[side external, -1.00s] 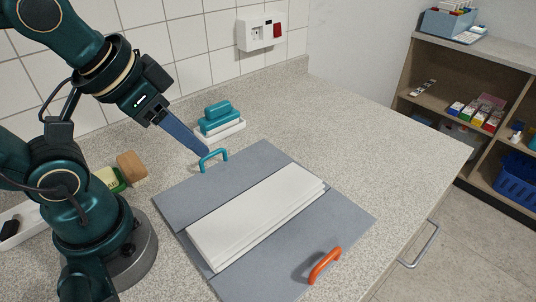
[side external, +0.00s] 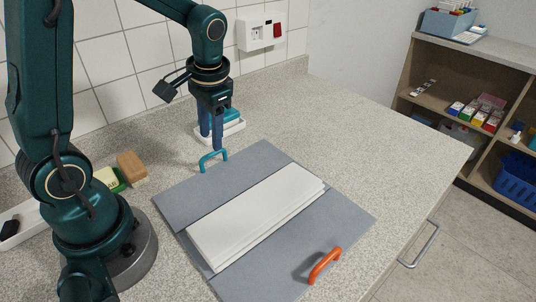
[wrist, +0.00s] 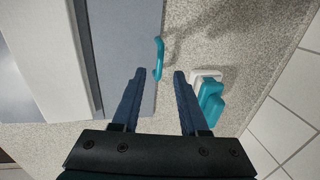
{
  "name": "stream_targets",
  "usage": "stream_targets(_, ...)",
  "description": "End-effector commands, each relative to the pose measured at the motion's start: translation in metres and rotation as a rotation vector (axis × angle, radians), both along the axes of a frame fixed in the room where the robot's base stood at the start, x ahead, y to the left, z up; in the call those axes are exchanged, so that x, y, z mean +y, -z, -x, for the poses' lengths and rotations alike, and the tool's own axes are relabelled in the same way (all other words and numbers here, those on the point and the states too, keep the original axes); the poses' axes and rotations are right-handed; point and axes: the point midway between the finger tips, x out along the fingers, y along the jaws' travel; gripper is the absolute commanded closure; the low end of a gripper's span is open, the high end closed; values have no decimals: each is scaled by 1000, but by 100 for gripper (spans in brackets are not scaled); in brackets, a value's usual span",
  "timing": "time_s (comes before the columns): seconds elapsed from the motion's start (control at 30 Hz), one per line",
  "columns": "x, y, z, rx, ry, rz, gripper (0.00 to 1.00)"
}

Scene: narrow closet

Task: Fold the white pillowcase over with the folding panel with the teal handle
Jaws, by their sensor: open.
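The white pillowcase (side external: 258,216) lies as a long flat strip along the middle of the grey folding board. It also shows at the left of the wrist view (wrist: 36,50). The folding panel with the teal handle (side external: 216,188) lies flat on the wall side of the pillowcase. Its teal handle (side external: 213,156) stands up at the outer edge and shows in the wrist view (wrist: 158,58). My gripper (side external: 211,146) points down, open and empty, just above and behind the teal handle. In the wrist view the handle is ahead of the fingertips (wrist: 159,73), apart from them.
A second grey panel (side external: 330,222) with an orange handle (side external: 324,265) lies on the near side. A sponge (side external: 108,178) and a brown block (side external: 132,166) lie left. The counter's right side is clear.

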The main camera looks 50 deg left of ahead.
Motion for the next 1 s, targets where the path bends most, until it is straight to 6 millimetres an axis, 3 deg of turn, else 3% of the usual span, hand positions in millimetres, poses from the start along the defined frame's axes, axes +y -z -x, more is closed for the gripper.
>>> stream_targets(0.3, 6, 36, 1, 2, 1, 1, 56)
stream_targets(0.63, 7, 40, 1, -2, 0, 1, 56)
stream_targets(0.73, 7, 40, 1, -2, 0, 1, 95)
stream_targets(0.77, 7, 40, 1, -2, 0, 1, 100)
stream_targets(1.0, 7, 40, 0, -2, 0, 1, 100)
